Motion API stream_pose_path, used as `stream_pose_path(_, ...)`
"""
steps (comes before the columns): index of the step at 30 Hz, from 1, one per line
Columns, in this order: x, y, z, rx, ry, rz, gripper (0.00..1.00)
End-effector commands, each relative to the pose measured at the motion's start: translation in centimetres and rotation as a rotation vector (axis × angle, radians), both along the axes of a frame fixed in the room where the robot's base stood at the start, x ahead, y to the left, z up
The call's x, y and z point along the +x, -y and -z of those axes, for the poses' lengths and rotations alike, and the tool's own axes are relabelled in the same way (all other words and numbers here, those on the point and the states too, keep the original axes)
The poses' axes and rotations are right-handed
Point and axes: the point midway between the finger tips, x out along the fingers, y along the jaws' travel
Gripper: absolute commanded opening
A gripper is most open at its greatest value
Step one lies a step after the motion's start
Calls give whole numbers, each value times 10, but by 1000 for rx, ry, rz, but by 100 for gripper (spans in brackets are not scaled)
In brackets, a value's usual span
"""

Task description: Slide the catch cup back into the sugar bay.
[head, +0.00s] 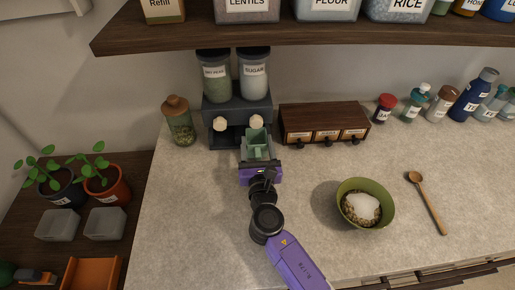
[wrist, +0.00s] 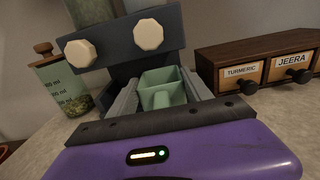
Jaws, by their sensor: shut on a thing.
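The catch cup (wrist: 162,88) is a pale green open box with a handle tab facing me. It also shows in the head view (head: 257,140). My gripper (head: 258,158) is shut on the cup, with a finger on each side of it in the wrist view. The dark dispenser (head: 236,107) stands just behind, with two cream knobs. Its right jar is labelled SUGAR (head: 253,76) and holds white grains. The cup is at the front of the right bay, under the sugar knob (wrist: 148,34). How far it is inside cannot be told.
The left jar (head: 215,80) holds green grains. A spice drawer box (head: 324,124) stands close on the right and a corked jar (head: 178,121) on the left. A green bowl (head: 347,217) and a wooden spoon (head: 428,203) lie at front right. A shelf (head: 300,32) overhangs.

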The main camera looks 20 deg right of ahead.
Motion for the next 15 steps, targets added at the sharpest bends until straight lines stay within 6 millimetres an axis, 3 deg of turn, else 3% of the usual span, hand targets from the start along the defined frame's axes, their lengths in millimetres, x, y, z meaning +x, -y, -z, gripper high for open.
stream_pose_path(15,32,11,1,-1,2,1,17)
